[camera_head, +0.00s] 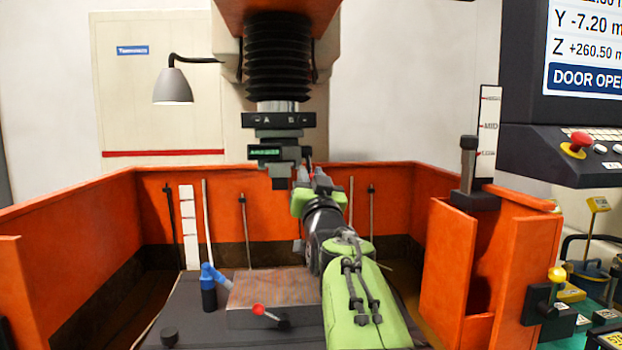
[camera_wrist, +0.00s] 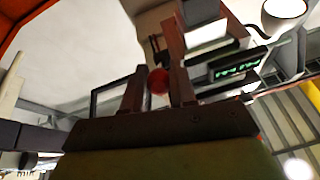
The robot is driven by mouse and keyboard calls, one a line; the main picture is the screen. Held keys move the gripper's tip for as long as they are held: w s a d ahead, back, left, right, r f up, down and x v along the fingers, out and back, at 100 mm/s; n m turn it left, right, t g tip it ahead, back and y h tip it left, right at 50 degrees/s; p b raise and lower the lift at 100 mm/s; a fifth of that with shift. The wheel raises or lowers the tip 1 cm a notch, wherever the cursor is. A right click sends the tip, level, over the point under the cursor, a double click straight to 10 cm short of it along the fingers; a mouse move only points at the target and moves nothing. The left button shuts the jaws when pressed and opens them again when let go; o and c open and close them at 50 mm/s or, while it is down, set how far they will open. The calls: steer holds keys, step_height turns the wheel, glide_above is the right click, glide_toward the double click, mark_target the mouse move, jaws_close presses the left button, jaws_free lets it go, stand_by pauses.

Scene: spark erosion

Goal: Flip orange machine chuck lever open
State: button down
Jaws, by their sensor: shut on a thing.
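The machine's chuck (camera_head: 279,150) hangs under the black bellows of the orange machine, with a small green-lit display on its front. The display also shows in the wrist view (camera_wrist: 238,66). My gripper (camera_head: 308,172) is raised at the chuck's right side. In the wrist view, a red ball knob (camera_wrist: 158,81) sits between the two fingers of my gripper (camera_wrist: 157,85), and the gripper is shut on it. I take it for the chuck lever's knob. The rest of the lever is mostly hidden by the fingers, so its angle cannot be told.
Orange tank walls (camera_head: 80,215) surround the work area. Below are a metal block (camera_head: 270,288), a blue-topped nozzle (camera_head: 210,285) and a red-knobbed lever (camera_head: 259,310). A grey lamp (camera_head: 173,87) hangs left; a control panel (camera_head: 570,150) stands right.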

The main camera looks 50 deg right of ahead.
steer(key=shift+r, duration=0.1)
steer(key=r+p, duration=0.1)
steer(key=p, duration=0.1)
steer(key=g+y+p, duration=0.1)
steer(key=p, duration=0.1)
steer(key=shift+s+a+r, duration=0.2)
steer(key=shift+s+r, duration=0.05)
steer(key=shift+r, duration=0.1)
steer(key=r+g+p, duration=0.1)
steer(key=p, duration=0.1)
steer(key=g+y+p, duration=0.1)
steer(key=p, duration=0.2)
steer(key=r+g+y+p, duration=0.1)
steer(key=p, duration=0.1)
steer(key=shift+s+a+r+p, duration=0.2)
steer(key=shift+a+r+p, duration=0.05)
steer(key=shift+r+p, duration=0.15)
steer(key=r+g+y+p, duration=0.1)
steer(key=p, duration=0.4)
steer(key=shift+r+g+p, duration=0.15)
steer(key=shift+g+p, duration=0.15)
steer(key=r+g+y+p, duration=0.1)
steer(key=p, duration=0.4)
steer(key=shift+d+g, duration=0.1)
steer(key=shift+g, duration=0.2)
steer(key=shift+y, duration=0.3)
steer(key=shift+f, duration=0.1)
steer(key=c, duration=1)
jaws_free()
steer(key=shift+f, duration=0.1)
